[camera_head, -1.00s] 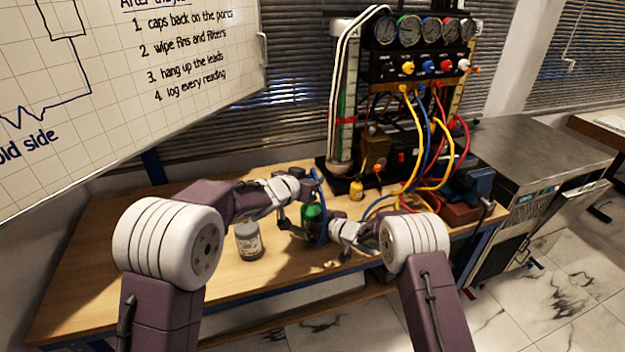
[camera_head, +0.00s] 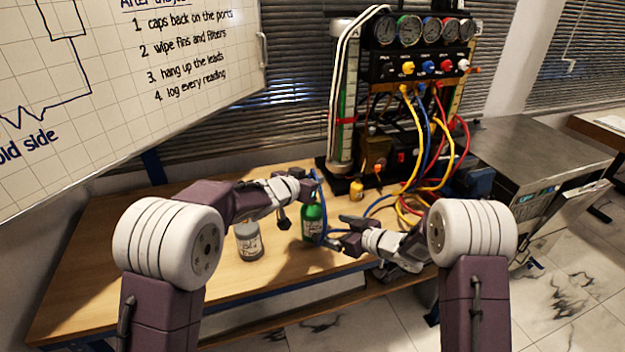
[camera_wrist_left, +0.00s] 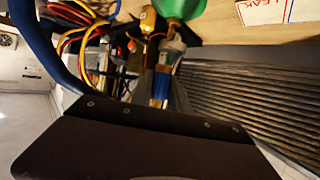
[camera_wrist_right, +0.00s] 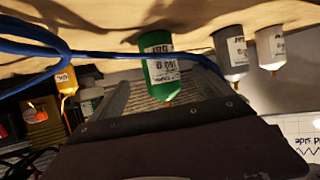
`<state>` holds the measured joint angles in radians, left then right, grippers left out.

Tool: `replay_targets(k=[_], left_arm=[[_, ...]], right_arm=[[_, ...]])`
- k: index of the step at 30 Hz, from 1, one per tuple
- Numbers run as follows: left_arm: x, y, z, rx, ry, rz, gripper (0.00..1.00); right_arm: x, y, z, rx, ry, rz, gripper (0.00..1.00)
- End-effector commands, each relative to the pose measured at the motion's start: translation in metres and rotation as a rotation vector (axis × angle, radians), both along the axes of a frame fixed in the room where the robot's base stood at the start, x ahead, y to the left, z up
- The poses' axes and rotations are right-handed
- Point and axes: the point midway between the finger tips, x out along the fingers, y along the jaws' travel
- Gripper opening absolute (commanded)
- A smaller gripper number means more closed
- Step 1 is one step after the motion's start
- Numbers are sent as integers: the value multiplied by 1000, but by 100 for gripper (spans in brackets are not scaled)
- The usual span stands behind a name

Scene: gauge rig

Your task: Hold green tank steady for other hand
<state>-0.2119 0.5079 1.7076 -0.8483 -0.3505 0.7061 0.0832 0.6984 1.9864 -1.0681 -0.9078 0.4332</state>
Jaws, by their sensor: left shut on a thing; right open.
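The green tank (camera_head: 313,224) stands upright on the wooden bench, a pale label on its front. My left gripper (camera_head: 309,188) is at its top. In the left wrist view the green shoulder (camera_wrist_left: 178,7) shows with a brass and blue fitting at its neck between the jaws. The jaws are shut there; the exact contact is partly hidden. My right gripper (camera_head: 346,233) is open and empty, right of the tank and apart from it. In the right wrist view the tank (camera_wrist_right: 162,66) appears upside down beyond the spread fingers. A blue hose (camera_wrist_right: 100,54) crosses that view near the tank.
A grey labelled can (camera_head: 249,241) stands left of the tank on the bench. A small yellow bottle (camera_head: 356,188) is behind it. The gauge rig (camera_head: 420,62) with yellow, blue and red hoses stands at the back right. The bench's front left is clear.

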Motion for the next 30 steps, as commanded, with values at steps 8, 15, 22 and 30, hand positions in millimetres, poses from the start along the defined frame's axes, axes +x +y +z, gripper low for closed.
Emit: replay_targets(k=[8, 15, 22, 30], left_arm=[[0, 0, 22, 0, -1, 0, 0], [0, 0, 46, 0, -1, 0, 0], [0, 0, 68, 0, -1, 0, 0], [0, 0, 72, 0, -1, 0, 0]], right_arm=[[0, 0, 21, 0, 0, 0, 90], [0, 0, 44, 0, 0, 0, 90], [0, 0, 66, 1, 1, 0, 90], [0, 0, 70, 1, 1, 0, 90]])
